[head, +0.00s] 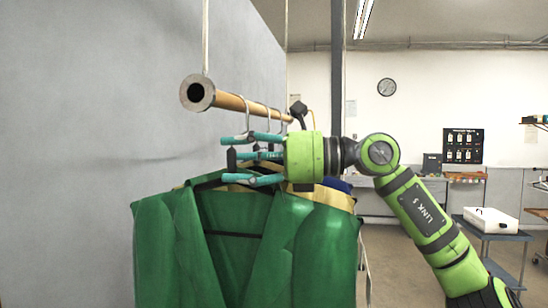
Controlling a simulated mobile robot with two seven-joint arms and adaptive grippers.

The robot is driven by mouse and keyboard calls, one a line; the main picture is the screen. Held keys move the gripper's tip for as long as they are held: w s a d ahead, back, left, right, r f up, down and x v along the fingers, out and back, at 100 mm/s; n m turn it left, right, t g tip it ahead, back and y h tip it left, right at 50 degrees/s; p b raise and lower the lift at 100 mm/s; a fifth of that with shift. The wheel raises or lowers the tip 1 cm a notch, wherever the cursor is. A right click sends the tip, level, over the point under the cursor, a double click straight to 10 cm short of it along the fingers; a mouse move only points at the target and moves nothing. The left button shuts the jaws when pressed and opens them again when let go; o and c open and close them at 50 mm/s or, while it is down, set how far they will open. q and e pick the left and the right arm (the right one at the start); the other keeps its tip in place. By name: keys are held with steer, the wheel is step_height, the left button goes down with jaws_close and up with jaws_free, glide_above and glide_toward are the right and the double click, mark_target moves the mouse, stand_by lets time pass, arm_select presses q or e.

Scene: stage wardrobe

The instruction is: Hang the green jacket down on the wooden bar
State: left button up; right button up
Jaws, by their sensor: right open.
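The green jacket (312,250) hangs upright and open-fronted on a dark hanger, below the near part of the wooden bar (232,102). A metal hook (246,112) curves over the bar above the jacket; the gripper hides where it meets the hanger, so I cannot fully tell that it is the jacket's. My right gripper (232,158) comes in from the right with its teal fingers open, around the hanger's neck just above the jacket's collar. Whether the fingers touch the hanger is unclear. My left gripper is not in view.
The bar hangs from thin ropes (206,38) beside a grey wall panel (90,120). More hooks sit farther along it, with a yellow garment (336,196) and a blue one behind the jacket. At right, a white case (490,220) stands on a trolley.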

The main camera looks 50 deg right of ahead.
steer(key=v, duration=1.1)
steer(key=shift+s+d, duration=0.25)
steer(key=shift+s, duration=0.1)
